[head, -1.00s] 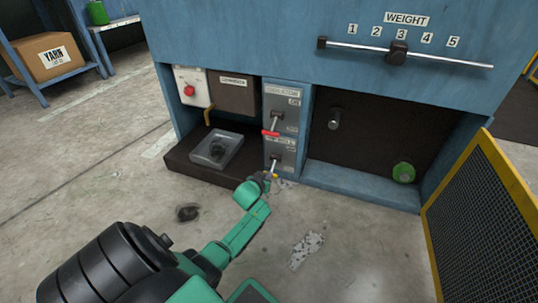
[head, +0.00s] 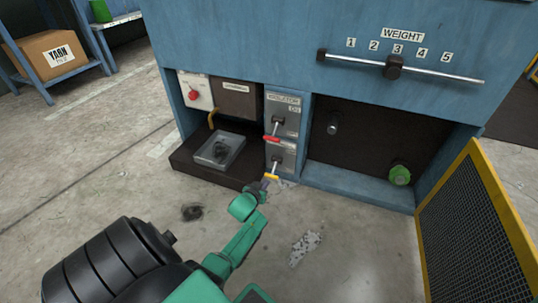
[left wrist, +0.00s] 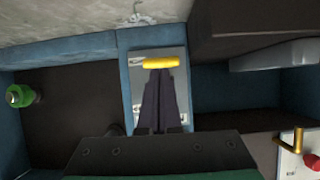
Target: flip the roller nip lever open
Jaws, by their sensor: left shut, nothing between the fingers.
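The lower lever has a yellow handle (head: 271,177) and hangs down from a grey panel, under a label too small to read. In the left wrist view the yellow handle (left wrist: 160,63) lies crosswise just beyond my fingertips. My left gripper (head: 263,184) is shut and empty, close to the handle; its dark fingers (left wrist: 162,75) point at it. I cannot tell whether they touch it. Above it, a red-handled lever (head: 271,138) also points down, on a panel whose label looks like "isolator". My right gripper is not in view.
A dark ledge with a grey tray (head: 219,149) is left of the levers. A red button (head: 193,95) is at upper left. To the right are a dark recess with a green knob (head: 400,175) and a yellow-framed mesh guard (head: 480,215). Floor in front is open.

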